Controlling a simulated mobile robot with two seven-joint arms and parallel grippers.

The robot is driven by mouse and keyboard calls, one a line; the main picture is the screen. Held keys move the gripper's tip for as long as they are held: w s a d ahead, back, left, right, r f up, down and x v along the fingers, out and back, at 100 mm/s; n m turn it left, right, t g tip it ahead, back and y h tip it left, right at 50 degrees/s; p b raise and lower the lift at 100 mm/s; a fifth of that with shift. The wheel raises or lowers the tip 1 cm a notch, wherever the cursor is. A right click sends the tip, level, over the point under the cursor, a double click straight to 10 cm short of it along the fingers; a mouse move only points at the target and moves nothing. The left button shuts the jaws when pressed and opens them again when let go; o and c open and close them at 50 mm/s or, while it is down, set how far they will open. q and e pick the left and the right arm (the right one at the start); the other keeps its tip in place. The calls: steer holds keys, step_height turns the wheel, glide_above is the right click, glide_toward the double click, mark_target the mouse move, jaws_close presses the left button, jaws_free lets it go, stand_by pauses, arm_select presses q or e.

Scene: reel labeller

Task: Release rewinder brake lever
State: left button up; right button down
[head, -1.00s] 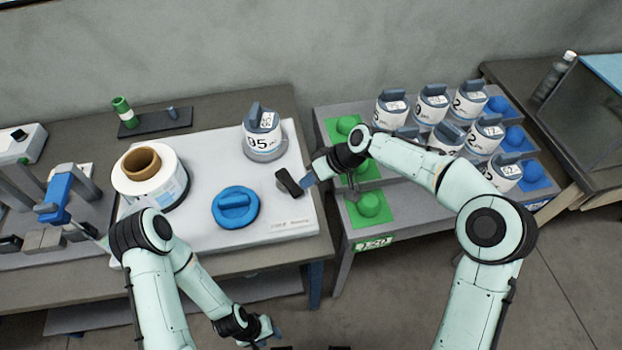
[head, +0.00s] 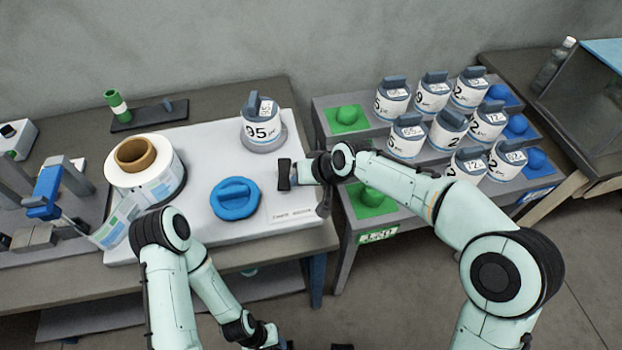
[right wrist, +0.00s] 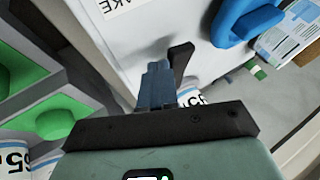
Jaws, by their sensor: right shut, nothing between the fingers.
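The dark brake lever (head: 284,175) stands at the right end of the white rewinder top (head: 290,222). It also shows in the right wrist view (right wrist: 181,62), beside the fingertips. My right gripper (head: 299,173) is at the lever's right side, its blue fingers shut together with nothing between them. In the right wrist view the fingers (right wrist: 157,80) lie close to the lever; I cannot tell if they touch it. My left gripper (head: 280,341) hangs low at the bottom edge, in front of the table, mostly cut off; its jaws are unclear.
A blue knob (head: 236,199) lies left of the lever, and a canister (head: 262,127) stands behind it. A label roll (head: 145,170) is at the left. Right of the rewinder, a stepped rack (head: 350,208) holds several canisters and green and blue domes.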

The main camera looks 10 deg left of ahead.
mark_target(283, 186)
steer(key=shift+s+a, duration=0.35)
steer(key=shift+a, duration=0.3)
steer(key=shift+s+a, duration=0.35)
steer(key=shift+a, duration=0.3)
steer(key=shift+s+a, duration=0.15)
steer(key=shift+a, duration=0.05)
